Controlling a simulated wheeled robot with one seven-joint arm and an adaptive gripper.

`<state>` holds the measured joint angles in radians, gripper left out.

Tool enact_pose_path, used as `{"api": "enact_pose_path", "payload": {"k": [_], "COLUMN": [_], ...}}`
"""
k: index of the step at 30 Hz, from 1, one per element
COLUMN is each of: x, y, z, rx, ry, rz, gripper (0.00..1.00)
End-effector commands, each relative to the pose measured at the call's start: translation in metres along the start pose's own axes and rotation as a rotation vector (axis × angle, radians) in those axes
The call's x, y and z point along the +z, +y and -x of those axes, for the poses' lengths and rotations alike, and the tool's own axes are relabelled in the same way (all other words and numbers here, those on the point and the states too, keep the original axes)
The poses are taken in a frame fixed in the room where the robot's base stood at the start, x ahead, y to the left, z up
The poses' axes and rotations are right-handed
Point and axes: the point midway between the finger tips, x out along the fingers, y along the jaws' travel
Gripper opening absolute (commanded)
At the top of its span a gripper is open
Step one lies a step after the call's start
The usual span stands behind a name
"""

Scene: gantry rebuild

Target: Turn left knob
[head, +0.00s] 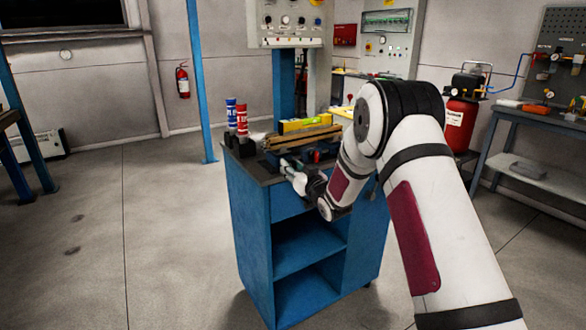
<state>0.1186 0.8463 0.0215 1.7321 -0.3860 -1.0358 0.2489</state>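A light grey control panel (284,35) stands at the top middle of the head view, behind the blue cabinet, with its upper edge cut off by the frame. Several small round controls sit in a row on it. The leftmost dark one (268,19) looks like the left knob; its setting is too small to read. My gripper (287,167) is over the near part of the cabinet top, well below and in front of the panel and apart from it. The gripper is small and partly merges with the dark items behind it, so its finger opening is unclear.
The blue cabinet (250,235) carries blue and red cans (241,121), a yellow box (304,123) and brown strips. A blue post (200,80) stands to the left. A red tank (461,120) and a workbench are at the right.

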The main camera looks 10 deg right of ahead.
Motion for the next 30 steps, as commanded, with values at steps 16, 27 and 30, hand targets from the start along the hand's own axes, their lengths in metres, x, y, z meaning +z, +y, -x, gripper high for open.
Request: {"api": "enact_pose_path", "payload": {"k": [16, 27, 30], "x": [-0.0008, -0.0008, -0.0008], "y": [0.0021, 0.0015, 0.0015], "z": [0.0001, 0.0000, 0.0000], "rx": [0.003, 0.003, 0.003], "ry": [-0.032, -0.037, -0.036], "rz": [-0.374, -0.413, -0.412], "gripper": [0.06, 0.06, 0.54]}}
